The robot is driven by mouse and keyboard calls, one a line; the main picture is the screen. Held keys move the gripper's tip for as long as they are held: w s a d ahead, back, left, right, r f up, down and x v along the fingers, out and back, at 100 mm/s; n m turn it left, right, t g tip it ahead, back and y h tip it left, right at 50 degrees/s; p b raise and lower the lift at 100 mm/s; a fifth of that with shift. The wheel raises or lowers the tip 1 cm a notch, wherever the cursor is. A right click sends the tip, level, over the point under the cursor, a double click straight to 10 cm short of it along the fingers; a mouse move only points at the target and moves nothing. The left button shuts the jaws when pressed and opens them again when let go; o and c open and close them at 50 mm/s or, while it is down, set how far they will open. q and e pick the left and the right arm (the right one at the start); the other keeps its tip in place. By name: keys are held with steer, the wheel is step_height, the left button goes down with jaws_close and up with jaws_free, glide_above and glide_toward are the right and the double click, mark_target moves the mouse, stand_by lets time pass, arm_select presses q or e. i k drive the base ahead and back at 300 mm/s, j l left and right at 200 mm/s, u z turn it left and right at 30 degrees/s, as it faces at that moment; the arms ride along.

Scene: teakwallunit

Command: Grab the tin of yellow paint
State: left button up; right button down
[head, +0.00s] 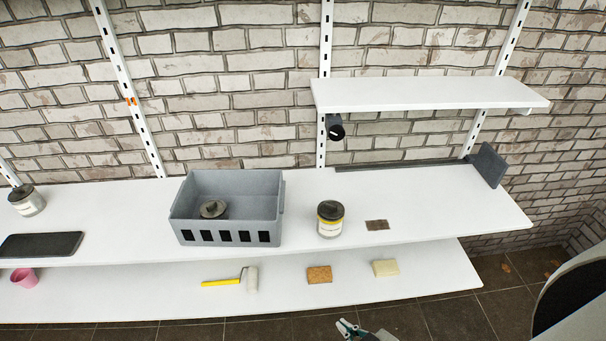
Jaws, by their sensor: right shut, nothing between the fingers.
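A small tin with a dark lid and a yellow band (330,219) stands upright on the upper white shelf, right of the grey crate. It looks like the tin of yellow paint. My right gripper (346,326) shows at the bottom edge of the head view, below and in front of the shelves. It is shut and empty, well apart from the tin. My left gripper is not in view.
A grey crate (225,182) holding a dark-lidded object (213,209) stands left of the tin. A short shelf (430,93) is above.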

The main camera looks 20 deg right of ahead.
mark_target(327, 229)
steer(key=l+z, duration=0.1)
steer(key=z, duration=0.3)
steer(key=l+z, duration=0.1)
steer(key=z, duration=0.35)
steer(key=i+j, duration=0.05)
